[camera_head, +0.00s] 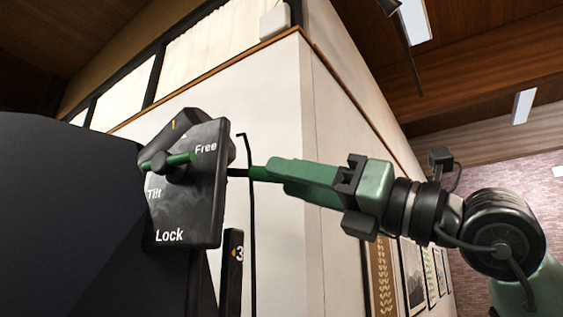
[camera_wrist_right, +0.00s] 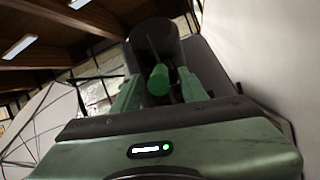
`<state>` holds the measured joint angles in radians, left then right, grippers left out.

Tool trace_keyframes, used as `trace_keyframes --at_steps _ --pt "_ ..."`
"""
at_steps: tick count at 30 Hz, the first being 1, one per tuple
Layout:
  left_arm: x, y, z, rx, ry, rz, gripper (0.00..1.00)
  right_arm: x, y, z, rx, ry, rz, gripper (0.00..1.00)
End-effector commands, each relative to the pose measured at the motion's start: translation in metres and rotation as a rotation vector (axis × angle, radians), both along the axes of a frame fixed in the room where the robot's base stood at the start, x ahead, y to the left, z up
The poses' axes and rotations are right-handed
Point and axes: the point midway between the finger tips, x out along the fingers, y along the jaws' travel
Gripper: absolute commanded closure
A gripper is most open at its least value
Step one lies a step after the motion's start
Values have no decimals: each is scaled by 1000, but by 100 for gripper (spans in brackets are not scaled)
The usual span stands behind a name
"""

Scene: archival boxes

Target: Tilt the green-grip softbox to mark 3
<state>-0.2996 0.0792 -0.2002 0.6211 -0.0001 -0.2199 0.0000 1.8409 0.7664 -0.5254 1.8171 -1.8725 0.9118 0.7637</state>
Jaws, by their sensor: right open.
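The black softbox (camera_head: 70,215) fills the left of the head view. Its dark tilt plate (camera_head: 190,210) reads Free, Tilt and Lock, and a small lever with a green handle (camera_head: 180,159) crosses it near Tilt. A green grip (camera_head: 259,174) on a thin dark rod sticks out to the right of the plate. My right gripper (camera_head: 280,175) comes from the right with its fingers at this grip. In the right wrist view the green grip (camera_wrist_right: 158,80) lies between the two open fingers, with a gap visible. My left gripper is out of view.
A dark strip with a yellow arrow and the number 3 (camera_head: 234,262) stands below the plate. A thin black hooked rod (camera_head: 250,220) rises beside it. A white wall (camera_head: 275,100) is behind. A pale umbrella-like panel (camera_wrist_right: 45,130) shows in the wrist view.

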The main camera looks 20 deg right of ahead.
Motion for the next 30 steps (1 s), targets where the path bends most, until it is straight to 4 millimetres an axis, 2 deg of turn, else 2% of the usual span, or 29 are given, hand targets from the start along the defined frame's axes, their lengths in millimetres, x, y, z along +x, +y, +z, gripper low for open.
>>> trace_keyframes --at_steps 1,4,14,15,19,20,30 --pt "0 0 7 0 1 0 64 5 5 6 0 1 1 57" --pt "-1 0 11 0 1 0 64 12 11 8 0 1 1 57" --pt "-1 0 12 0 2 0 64 16 15 8 1 0 0 57" --pt "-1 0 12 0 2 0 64 16 15 8 1 0 0 60" --pt "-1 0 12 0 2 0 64 16 15 8 1 0 0 96" --pt "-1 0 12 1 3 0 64 16 15 8 1 0 0 100" --pt "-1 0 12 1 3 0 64 16 14 8 1 0 0 100"
